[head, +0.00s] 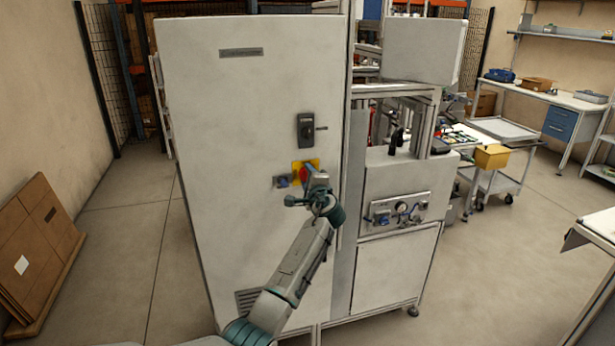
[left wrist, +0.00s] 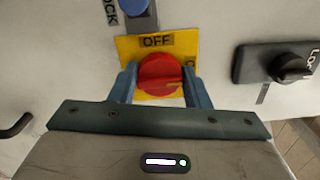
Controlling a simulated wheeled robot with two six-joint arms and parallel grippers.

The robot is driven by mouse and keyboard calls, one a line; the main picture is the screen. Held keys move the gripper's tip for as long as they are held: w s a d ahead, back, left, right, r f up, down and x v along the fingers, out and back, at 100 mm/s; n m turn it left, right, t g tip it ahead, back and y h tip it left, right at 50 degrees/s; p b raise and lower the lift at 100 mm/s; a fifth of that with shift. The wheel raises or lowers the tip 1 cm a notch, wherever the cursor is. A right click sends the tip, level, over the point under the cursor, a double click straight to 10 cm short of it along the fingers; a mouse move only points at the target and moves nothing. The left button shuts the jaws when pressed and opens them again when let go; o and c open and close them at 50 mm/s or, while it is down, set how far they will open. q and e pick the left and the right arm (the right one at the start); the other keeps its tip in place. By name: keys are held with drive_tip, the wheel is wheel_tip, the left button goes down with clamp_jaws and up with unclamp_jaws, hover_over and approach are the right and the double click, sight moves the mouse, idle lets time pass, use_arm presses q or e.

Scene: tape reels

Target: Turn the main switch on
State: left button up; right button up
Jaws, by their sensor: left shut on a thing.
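The main switch is a red round knob (left wrist: 160,75) on a yellow plate (left wrist: 128,47), with an "OFF" label above the knob in the left wrist view. In the head view the red knob (head: 304,174) and yellow plate (head: 297,168) sit on the front of the tall grey cabinet (head: 235,110). My left gripper (left wrist: 160,82) is at the plate, its two fingers on either side of the knob, shut on it. In the head view my left gripper (head: 305,190) partly hides the switch. My right gripper is not in view.
A black handle lock (head: 306,130) is above the switch on the cabinet, and a small blue button (head: 282,182) is beside it. A gauge panel (head: 400,210) is on the machine to the right. Flat cardboard (head: 35,250) leans at left. Floor between is clear.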

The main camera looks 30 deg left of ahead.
use_arm(q)
drive_tip(key=shift+f, duration=0.1)
idle(0.4)
drive_tip(key=o, duration=1)
drive_tip(key=shift+d, duration=0.1)
drive_tip(key=b+v, duration=0.4)
drive_tip(key=v, duration=0.6)
drive_tip(key=shift+s+d, duration=0.25)
drive_tip(key=shift+s, duration=0.05)
